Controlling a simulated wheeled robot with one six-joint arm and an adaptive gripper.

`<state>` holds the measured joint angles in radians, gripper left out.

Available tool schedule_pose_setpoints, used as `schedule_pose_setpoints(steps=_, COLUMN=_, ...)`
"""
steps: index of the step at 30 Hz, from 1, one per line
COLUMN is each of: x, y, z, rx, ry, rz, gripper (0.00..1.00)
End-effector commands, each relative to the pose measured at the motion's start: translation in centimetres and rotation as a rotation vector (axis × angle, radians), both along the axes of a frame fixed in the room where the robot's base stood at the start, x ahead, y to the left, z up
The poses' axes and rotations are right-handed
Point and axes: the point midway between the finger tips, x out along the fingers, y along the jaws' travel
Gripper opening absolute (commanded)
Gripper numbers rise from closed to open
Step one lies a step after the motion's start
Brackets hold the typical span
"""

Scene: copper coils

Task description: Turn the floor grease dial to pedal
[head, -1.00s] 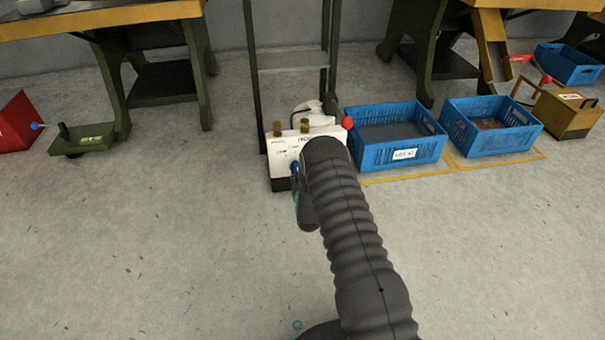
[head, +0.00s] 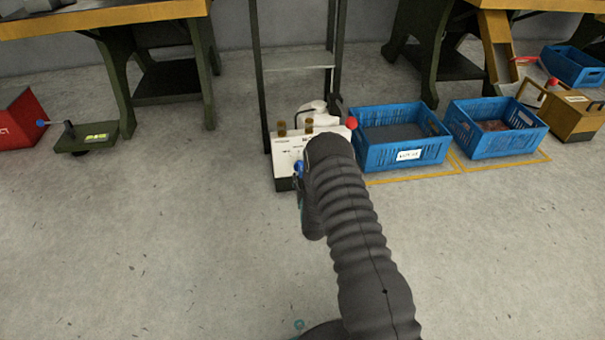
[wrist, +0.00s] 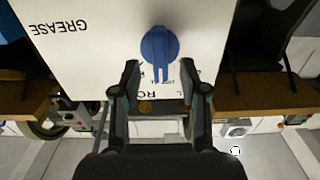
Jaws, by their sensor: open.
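The white grease box (head: 288,160) stands on the floor by the dark metal stand in the head view. Its white front panel (wrist: 100,60) fills the upper wrist view, with "GREASE" printed upside down. The blue dial (wrist: 160,46) is round, with a ridge pointing down in the wrist view towards partly hidden lettering. A blue bit (head: 299,167) also shows beside my arm in the head view. My gripper (wrist: 159,75) is open and empty, its fingertips to either side of and just below the dial, apart from it.
Two blue crates (head: 405,160) (head: 490,152) stand right of the box within yellow floor lines. A red ball (head: 351,122) shows at the box's right top. A green pedal-like block (head: 86,137) lies at left. The floor in front is clear.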

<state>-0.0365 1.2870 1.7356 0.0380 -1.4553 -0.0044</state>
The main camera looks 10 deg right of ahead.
Motion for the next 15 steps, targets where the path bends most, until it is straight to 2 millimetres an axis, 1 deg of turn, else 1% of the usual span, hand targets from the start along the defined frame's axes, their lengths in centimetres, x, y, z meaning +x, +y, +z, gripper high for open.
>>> schedule_pose_setpoints(steps=1, x=-1.2, y=0.0, z=-0.1, rx=0.0, ry=0.004, rz=0.0, gripper=0.44)
schedule_pose_setpoints(steps=3, x=-2.6, y=0.0, z=0.0, rx=0.0, ry=0.002, rz=0.0, gripper=0.44)
schedule_pose_setpoints(steps=9, x=-6.1, y=0.0, z=0.0, rx=0.0, ry=0.0, rz=0.0, gripper=0.44)
schedule_pose_setpoints(steps=12, x=-7.3, y=0.0, z=0.1, rx=0.0, ry=-0.001, rz=0.0, gripper=0.44)
schedule_pose_setpoints(steps=15, x=-8.0, y=0.0, z=0.1, rx=0.0, ry=-0.002, rz=0.0, gripper=0.44)
